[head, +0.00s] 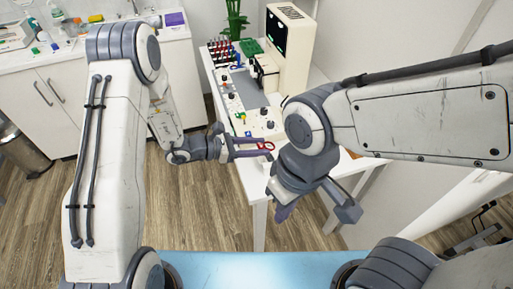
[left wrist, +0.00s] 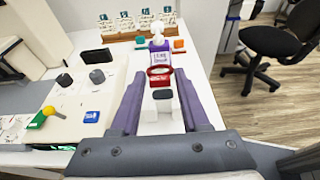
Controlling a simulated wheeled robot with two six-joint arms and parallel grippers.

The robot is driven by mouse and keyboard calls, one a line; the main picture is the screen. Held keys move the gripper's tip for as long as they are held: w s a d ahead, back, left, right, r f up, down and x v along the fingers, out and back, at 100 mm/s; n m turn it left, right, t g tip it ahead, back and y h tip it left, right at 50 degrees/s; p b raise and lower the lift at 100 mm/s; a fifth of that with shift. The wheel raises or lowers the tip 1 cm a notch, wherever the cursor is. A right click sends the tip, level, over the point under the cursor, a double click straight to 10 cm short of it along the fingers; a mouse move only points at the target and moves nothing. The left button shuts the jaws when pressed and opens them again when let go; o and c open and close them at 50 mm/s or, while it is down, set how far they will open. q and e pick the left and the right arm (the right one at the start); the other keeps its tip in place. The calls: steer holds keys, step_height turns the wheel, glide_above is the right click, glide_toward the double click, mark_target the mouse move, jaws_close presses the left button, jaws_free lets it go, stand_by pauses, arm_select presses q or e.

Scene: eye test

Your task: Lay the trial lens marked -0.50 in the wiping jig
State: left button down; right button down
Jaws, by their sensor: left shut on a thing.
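My left gripper (head: 262,148) is shut on a small red-rimmed ring, seemingly a trial lens (head: 266,146), above the front right part of the white table. In the left wrist view the red ring (left wrist: 159,71) sits between the tips of the purple-grey fingers (left wrist: 155,85). I cannot read a -0.50 marking on it. A small white piece with a dark top (left wrist: 163,95) shows between the fingers, below the ring; I cannot tell whether it is the wiping jig. My right gripper (head: 284,212) hangs low in front of the table, pointing down; its jaw opening is unclear.
A wooden rack with cards (left wrist: 137,33) stands at the table's back. A white-and-purple item (left wrist: 159,48), teal block (left wrist: 140,40) and orange block (left wrist: 179,44) stand before it. A panel with dark knobs (left wrist: 82,98) is at left. A large beige instrument (head: 290,50) stands farther back.

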arm_select(q)
steer(key=shift+f+b, duration=1.15)
steer(key=shift+f, duration=0.65)
steer(key=shift+f+b, duration=0.4)
steer(key=shift+a+f+b, duration=0.15)
steer(key=shift+f+b, duration=0.05)
steer(key=shift+b, duration=0.15)
steer(key=shift+c, duration=1.6)
jaws_free()
steer(key=b+v, duration=0.1)
steer(key=v, duration=0.9)
steer(key=shift+a, duration=0.2)
steer(key=shift+r, duration=0.1)
